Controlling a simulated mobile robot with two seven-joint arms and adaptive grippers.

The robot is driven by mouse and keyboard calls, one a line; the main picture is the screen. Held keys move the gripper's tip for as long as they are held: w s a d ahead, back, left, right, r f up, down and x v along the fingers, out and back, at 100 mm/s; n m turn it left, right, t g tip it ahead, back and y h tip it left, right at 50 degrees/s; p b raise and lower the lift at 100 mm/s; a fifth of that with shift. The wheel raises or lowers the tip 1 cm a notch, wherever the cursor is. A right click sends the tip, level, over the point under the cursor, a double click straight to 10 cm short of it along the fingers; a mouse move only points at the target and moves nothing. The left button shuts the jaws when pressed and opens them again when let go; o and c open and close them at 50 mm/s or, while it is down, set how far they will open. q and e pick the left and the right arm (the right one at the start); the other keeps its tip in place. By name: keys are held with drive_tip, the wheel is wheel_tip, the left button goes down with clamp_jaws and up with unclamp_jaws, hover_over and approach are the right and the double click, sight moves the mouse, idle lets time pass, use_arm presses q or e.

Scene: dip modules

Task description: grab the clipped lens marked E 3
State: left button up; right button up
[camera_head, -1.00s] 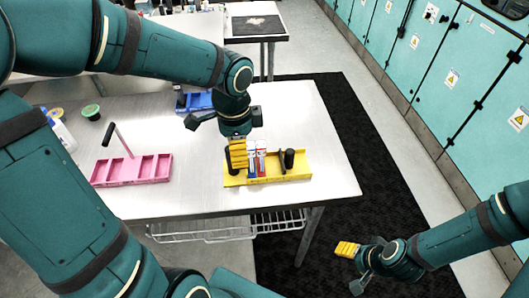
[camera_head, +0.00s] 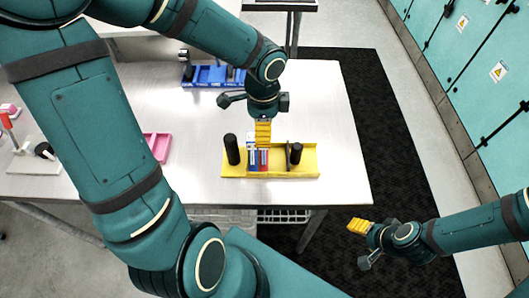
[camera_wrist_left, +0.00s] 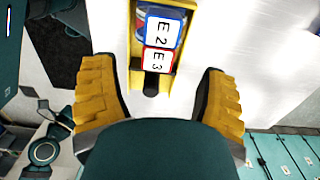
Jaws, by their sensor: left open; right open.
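The piece marked E 3 (camera_wrist_left: 158,60) has a white label with a red border and stands in a yellow tray (camera_head: 300,173). In the head view it is a red and white piece (camera_head: 264,159), partly behind my fingers. Beside it is the blue-bordered piece marked E 2 (camera_wrist_left: 163,32). My left gripper (camera_head: 263,145) is open and empty, pointing down over these pieces. My right gripper (camera_head: 350,227) is open and empty, off the table at right.
A black cylinder (camera_head: 232,149) stands in the tray's left end, and a dark upright part (camera_head: 295,153) stands right of the pieces. A blue tray (camera_head: 208,78) is behind and a pink tray (camera_head: 160,148) at left, partly behind my arm. The table (camera_head: 335,110) is bare at right.

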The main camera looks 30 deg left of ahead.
use_arm(q)
drive_tip(key=shift+s+f, duration=0.15)
drive_tip(key=shift+f, duration=0.8)
wheel_tip(320, 180, down, 4)
drive_tip(key=shift+d+f+b, duration=0.15)
drive_tip(key=shift+f+b, duration=0.05)
drive_tip(key=shift+b, duration=0.55)
clamp_jaws()
